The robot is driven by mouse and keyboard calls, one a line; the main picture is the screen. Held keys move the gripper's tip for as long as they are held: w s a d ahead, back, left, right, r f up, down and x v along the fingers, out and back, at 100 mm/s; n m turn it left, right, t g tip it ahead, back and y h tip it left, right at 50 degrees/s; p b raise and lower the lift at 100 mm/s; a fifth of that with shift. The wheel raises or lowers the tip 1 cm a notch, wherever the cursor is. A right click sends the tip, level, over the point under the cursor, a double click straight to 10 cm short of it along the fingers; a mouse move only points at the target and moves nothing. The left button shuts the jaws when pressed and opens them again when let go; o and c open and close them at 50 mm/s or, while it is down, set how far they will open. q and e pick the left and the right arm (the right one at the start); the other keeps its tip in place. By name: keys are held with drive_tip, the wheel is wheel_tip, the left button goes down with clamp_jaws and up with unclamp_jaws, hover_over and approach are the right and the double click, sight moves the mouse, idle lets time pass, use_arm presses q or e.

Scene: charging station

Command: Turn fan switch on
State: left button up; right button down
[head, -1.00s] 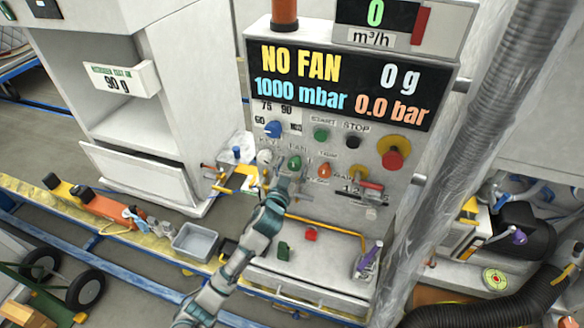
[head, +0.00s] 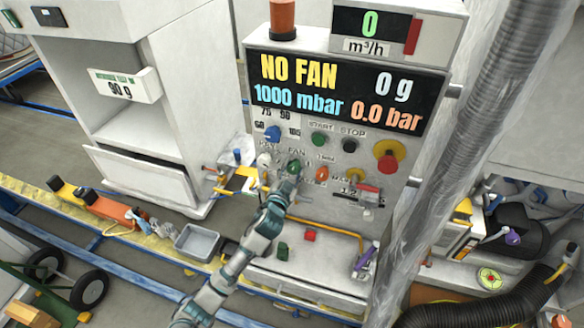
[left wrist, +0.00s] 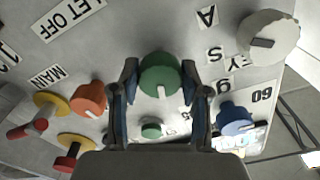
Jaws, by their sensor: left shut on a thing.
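The fan switch is a green knob (head: 294,166) under the FAN label on the grey control panel (head: 340,222). It also shows in the left wrist view (left wrist: 160,72), with a white pointer mark toward the bottom of that picture. My left gripper (head: 287,184) is at this knob, with one finger on each side of it, shut on it; its fingers also show in the left wrist view (left wrist: 160,90). The display (head: 345,88) reads NO FAN, 1000 mbar, 0 g and 0.0 bar. My right gripper is not in view.
Close by are a blue knob (left wrist: 236,120), an orange knob (left wrist: 89,97), a white knob (left wrist: 268,38) and a green button (left wrist: 151,130). A red emergency button (head: 388,160) is on the panel's right. A plastic-wrapped hose (head: 480,110) stands at right.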

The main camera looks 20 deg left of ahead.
use_arm(q)
drive_tip(key=shift+m+p, duration=0.75)
drive_tip(key=shift+m, duration=0.25)
drive_tip(key=m+p, duration=0.3)
drive_tip(key=m, duration=0.2)
drive_tip(key=shift+f+p, duration=0.1)
drive_tip(key=shift+p, duration=0.3)
drive_tip(key=m+p, duration=0.2)
drive_tip(key=m, duration=0.2)
drive_tip(key=shift+f+m+p, duration=0.1)
drive_tip(key=shift+m+p, duration=0.2)
drive_tip(key=shift+m, duration=0.1)
drive_tip(key=shift+s+f+m+p, duration=0.15)
drive_tip(key=shift+m+p, duration=0.6)
drive_tip(key=shift+m, duration=0.85)
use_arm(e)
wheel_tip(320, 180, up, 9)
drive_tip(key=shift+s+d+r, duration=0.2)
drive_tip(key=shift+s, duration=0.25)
use_arm(q)
drive_tip(key=o, duration=1)
drive_tip(key=shift+o, duration=0.6)
